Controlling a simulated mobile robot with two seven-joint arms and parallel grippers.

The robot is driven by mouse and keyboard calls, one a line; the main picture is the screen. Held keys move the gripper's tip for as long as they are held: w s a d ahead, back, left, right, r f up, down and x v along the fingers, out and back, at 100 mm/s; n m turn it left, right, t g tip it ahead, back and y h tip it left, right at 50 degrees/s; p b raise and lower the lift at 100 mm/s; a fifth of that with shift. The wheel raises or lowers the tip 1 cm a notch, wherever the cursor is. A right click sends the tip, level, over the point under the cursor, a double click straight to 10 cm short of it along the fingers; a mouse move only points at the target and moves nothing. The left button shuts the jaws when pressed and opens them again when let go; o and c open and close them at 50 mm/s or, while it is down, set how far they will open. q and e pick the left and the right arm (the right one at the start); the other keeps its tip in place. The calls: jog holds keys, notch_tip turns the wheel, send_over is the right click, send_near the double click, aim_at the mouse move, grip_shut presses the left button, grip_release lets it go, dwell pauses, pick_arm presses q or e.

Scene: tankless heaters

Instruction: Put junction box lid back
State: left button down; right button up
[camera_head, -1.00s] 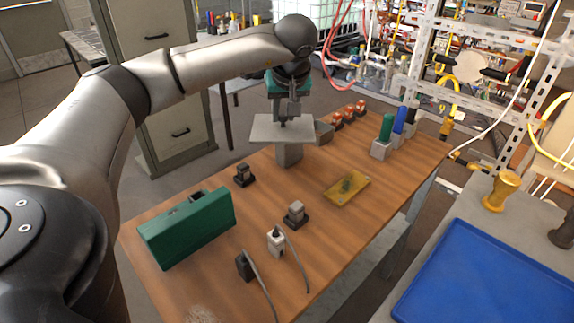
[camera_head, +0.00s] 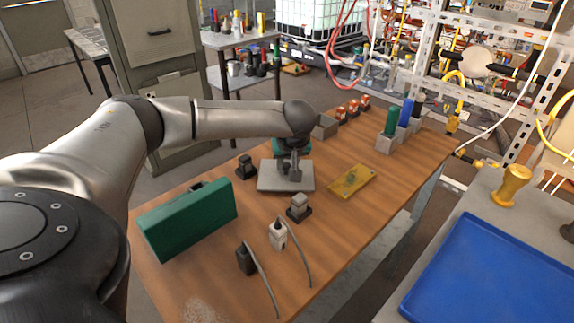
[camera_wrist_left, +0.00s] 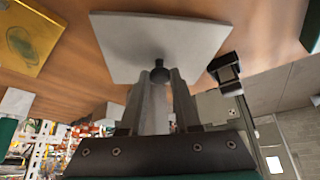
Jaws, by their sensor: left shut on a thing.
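The lid (camera_head: 273,182) is a flat light-grey square plate with a small dark knob on top. My left gripper (camera_head: 291,172) is above it, shut on the knob. In the left wrist view, the lid (camera_wrist_left: 160,40) lies flat beyond the fingertips (camera_wrist_left: 159,80), which close around the knob. The lid is low over the brown table, roughly level. What is under it is hidden, and I cannot tell whether it rests on anything. No open junction box can be made out. My right gripper is not in view.
On the table (camera_head: 210,282) are a green case (camera_head: 188,220), black block (camera_head: 246,167), grey-topped block (camera_head: 299,207), two corded plugs (camera_head: 278,234), a yellow plate (camera_head: 352,181) and a grey box (camera_head: 325,127). Coloured cylinders stand at the far right.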

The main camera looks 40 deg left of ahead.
pick_arm(q)
jog(key=shift+f, duration=0.15)
jog(key=c, duration=0.7)
grip_release()
jog(key=shift+o, duration=0.4)
